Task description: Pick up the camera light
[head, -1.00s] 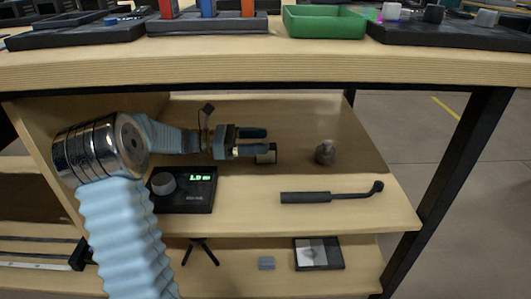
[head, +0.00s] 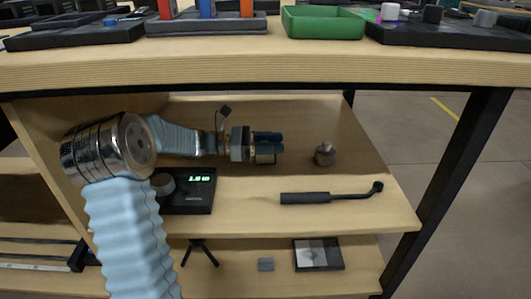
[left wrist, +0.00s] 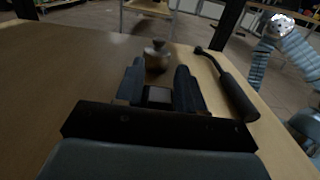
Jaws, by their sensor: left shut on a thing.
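The camera light, a small dark block with a tan-looking face (head: 265,158), is on the upper shelf under the worktop. My left gripper (head: 268,146) reaches in from the left and is shut on it. In the left wrist view the block (left wrist: 158,96) shows between the two dark fingers (left wrist: 160,88), partly hidden by the gripper body. I cannot tell whether it touches the shelf. My right gripper is not in view.
On the same shelf, a small round metal-like item (head: 325,154) stands right of the gripper. A black rod-like tool (head: 305,198) lies in front of it, and a black device with green digits (head: 200,195) sits at the left. The worktop edge (head: 270,70) overhangs.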

